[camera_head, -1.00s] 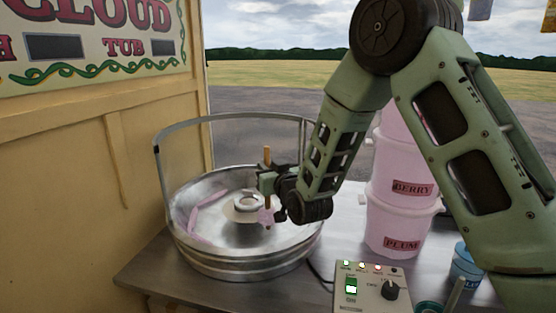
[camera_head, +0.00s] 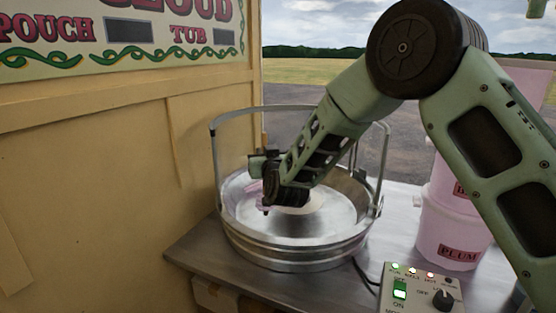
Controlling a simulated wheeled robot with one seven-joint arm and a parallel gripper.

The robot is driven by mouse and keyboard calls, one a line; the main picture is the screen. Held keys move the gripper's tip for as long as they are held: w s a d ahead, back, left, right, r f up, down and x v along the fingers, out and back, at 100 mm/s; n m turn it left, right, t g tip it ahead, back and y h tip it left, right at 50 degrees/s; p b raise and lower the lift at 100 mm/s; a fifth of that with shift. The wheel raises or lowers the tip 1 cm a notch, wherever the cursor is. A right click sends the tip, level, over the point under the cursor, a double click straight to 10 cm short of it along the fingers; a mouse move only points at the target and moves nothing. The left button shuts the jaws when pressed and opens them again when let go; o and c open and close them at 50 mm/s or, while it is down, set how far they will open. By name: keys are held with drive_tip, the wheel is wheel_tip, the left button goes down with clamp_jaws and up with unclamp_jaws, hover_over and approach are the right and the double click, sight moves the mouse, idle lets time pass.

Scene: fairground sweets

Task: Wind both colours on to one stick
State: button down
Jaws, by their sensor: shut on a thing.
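My gripper (camera_head: 262,165) is over the left part of the round metal spinner bowl (camera_head: 290,256) and is shut on a thin wooden stick. The stick (camera_head: 265,139) stands roughly upright, its top showing above the jaws. Its lower part is mostly hidden behind my gripper and wrist. Pale pink floss (camera_head: 245,197) shows at the bowl's left inner side beside the gripper; I cannot tell how much is on the stick. The spinner head is mostly hidden by my wrist. No second floss colour can be made out.
A metal guard hoop (camera_head: 214,165) rises around the bowl. The control box (camera_head: 420,290) at front right has lit lamps and a switch at ON. Pink tubs (camera_head: 450,225), one labelled PLUM, stand at right behind my arm. A yellow panelled wall (camera_head: 100,200) closes the left.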

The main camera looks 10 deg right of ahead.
drive_tip(key=w+d+b, duration=0.1)
drive_tip(key=w+d, duration=0.1)
drive_tip(key=w, duration=0.6)
drive_tip(key=w+d+b, duration=0.2)
drive_tip(key=w+d, duration=0.1)
drive_tip(key=w, duration=0.5)
drive_tip(key=s+a+b, duration=0.2)
drive_tip(key=s+a, duration=0.4)
drive_tip(key=s, duration=0.4)
drive_tip(key=s+d+b, duration=0.6)
drive_tip(key=s+d, duration=0.2)
drive_tip(key=s, duration=0.4)
drive_tip(key=shift+s+d, duration=0.25)
drive_tip(key=shift+s, duration=0.05)
drive_tip(key=p, duration=0.2)
drive_tip(key=shift+r+p, duration=0.25)
drive_tip(key=shift+p, duration=0.15)
drive_tip(key=shift+d+f+p, duration=0.1)
drive_tip(key=shift+f+p, duration=0.05)
drive_tip(key=shift+p, duration=0.45)
